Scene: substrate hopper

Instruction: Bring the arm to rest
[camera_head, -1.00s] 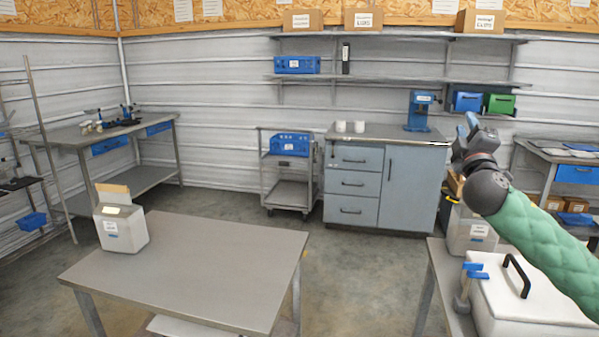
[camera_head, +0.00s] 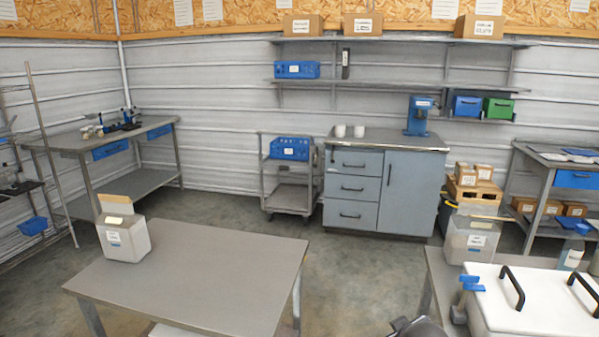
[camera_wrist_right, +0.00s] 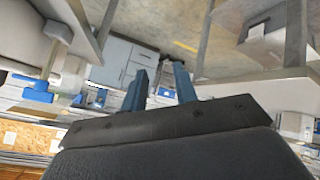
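My right gripper (camera_wrist_right: 160,84) shows in the right wrist view as two blue fingers standing apart, with nothing held between them. In the head view only a dark piece, which looks like part of my right gripper or wrist, shows at the bottom edge, between the two tables. The rest of the right arm is out of that view. My left arm and gripper are not in view.
A grey table (camera_head: 200,265) bears a white container (camera_head: 123,240) at left. At lower right, a white lidded box (camera_head: 535,300) with black handles stands beside a clear bin (camera_head: 470,238). A grey cabinet (camera_head: 352,187) stands behind. Floor (camera_head: 345,270) between the tables is clear.

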